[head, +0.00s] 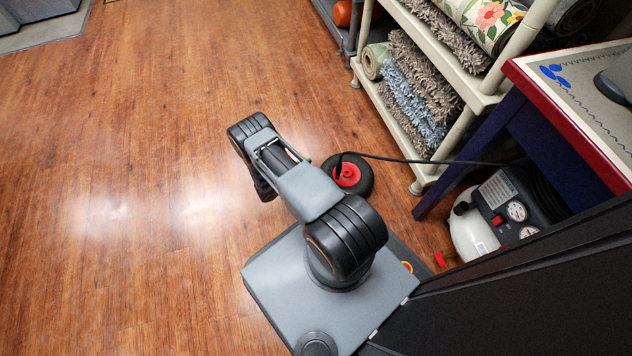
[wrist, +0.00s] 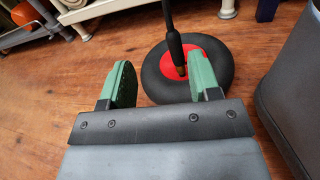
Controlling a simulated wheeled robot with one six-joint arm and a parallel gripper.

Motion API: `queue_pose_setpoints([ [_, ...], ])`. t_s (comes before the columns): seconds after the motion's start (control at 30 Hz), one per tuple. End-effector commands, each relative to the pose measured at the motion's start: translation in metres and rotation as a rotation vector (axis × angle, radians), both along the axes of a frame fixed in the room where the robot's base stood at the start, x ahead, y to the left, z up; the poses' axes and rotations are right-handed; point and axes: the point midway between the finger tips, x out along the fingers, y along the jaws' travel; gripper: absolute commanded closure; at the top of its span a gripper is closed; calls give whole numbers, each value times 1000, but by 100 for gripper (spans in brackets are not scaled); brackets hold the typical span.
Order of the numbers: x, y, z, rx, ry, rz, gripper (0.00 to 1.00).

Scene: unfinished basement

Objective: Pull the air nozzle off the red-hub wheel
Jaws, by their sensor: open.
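The wheel (head: 364,168) has a black tyre and a red hub and lies flat on the wood floor, partly behind my arm in the head view. It also shows in the wrist view (wrist: 222,62), ahead and to the right. The black air nozzle (wrist: 175,46) stands upright with its lower end at the red hub. A black hose (head: 430,161) runs from it to the right. My gripper (wrist: 160,62) is open, with green fingers and nothing between them. The nozzle appears beyond the fingers, close to the right finger's left side; I cannot tell if they touch. In the head view the fingers are mostly hidden.
A white and black compressor (head: 474,232) stands under a red-edged table (head: 606,165) at the right. A cream shelf (head: 484,97) with rolled rugs stands behind the wheel. The floor (head: 130,170) to the left is clear.

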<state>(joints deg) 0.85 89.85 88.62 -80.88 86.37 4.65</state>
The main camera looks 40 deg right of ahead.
Motion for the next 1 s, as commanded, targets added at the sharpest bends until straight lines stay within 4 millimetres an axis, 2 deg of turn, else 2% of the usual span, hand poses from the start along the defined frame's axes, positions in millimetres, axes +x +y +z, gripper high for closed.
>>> queue_pose_setpoints([
  [0.03,-8,-1,-15,-15,32,30,43],
  [0.1,-15,-2,-31,-29,61,71,43],
  [0.3,-27,-5,-54,-53,107,135,43],
  [0.47,-30,-19,-59,-57,114,144,43],
  [1.0,-33,-112,-60,-56,113,142,43],
])
